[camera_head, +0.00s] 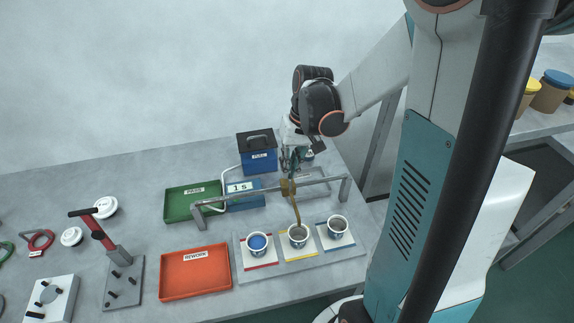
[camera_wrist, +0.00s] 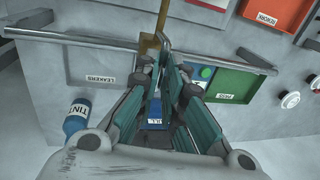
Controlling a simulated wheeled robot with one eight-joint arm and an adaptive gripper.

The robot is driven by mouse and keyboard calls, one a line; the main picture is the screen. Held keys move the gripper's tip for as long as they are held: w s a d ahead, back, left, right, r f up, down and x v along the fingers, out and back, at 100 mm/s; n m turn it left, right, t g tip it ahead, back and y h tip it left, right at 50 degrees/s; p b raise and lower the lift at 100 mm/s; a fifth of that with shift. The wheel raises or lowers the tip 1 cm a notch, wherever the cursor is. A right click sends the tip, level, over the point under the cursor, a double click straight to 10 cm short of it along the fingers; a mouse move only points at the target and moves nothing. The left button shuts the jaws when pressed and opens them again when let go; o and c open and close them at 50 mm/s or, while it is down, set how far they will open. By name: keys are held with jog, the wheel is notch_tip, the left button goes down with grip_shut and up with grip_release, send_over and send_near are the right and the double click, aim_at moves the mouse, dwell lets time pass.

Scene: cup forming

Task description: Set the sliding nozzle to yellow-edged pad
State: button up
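The brass sliding nozzle (camera_head: 288,187) hangs on a grey rail (camera_head: 325,181). Its spout reaches down to the middle cup (camera_head: 298,232), on the yellow-edged pad (camera_head: 301,254). A blue-filled cup (camera_head: 258,241) stands on the red-edged pad (camera_head: 262,267) to the left, and another cup (camera_head: 338,224) on the blue-edged pad (camera_head: 322,235) to the right. My gripper (camera_head: 290,168) is just behind the nozzle. In the wrist view my gripper (camera_wrist: 162,68) has its fingers close together beside a thin grey upright piece near the nozzle (camera_wrist: 150,45); I cannot tell whether they touch it.
An orange rework tray (camera_head: 195,271) lies left of the pads. A blue tint bottle (camera_wrist: 77,117) and a leakers tray (camera_wrist: 90,63) show in the wrist view.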

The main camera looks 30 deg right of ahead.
jog(key=o, duration=0.5)
jog(key=shift+c, duration=0.2)
notch_tip(320, 180, up, 12)
jog(key=d, duration=0.2)
jog(key=shift+s, duration=0.35)
jog(key=shift+d+f, duration=0.1)
jog(key=shift+f, duration=0.05)
